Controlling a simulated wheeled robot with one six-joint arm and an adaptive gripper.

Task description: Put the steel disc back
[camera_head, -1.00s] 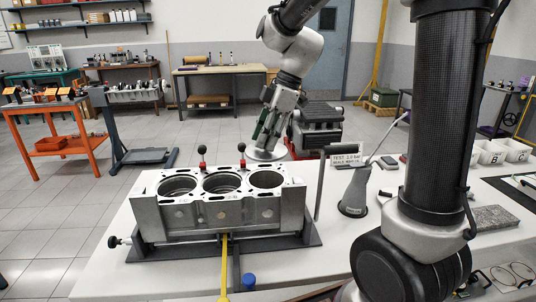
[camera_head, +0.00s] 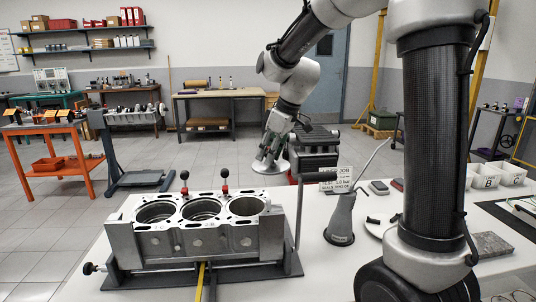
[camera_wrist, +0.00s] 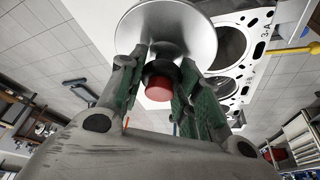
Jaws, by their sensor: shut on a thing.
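My gripper (camera_head: 270,152) is shut on the handle of the steel disc (camera_head: 271,167). The disc hangs in the air behind and to the right of the engine block (camera_head: 126,236), apart from it. In the wrist view the shiny round disc (camera_wrist: 196,30) lies beyond the green finger pads of my gripper (camera_wrist: 160,88), with a red-ended black knob (camera_wrist: 158,86) between them. The engine block has three open round bores, and part of it also shows in the wrist view (camera_wrist: 236,75) beside the disc.
White bins (camera_head: 487,181) stand far right.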

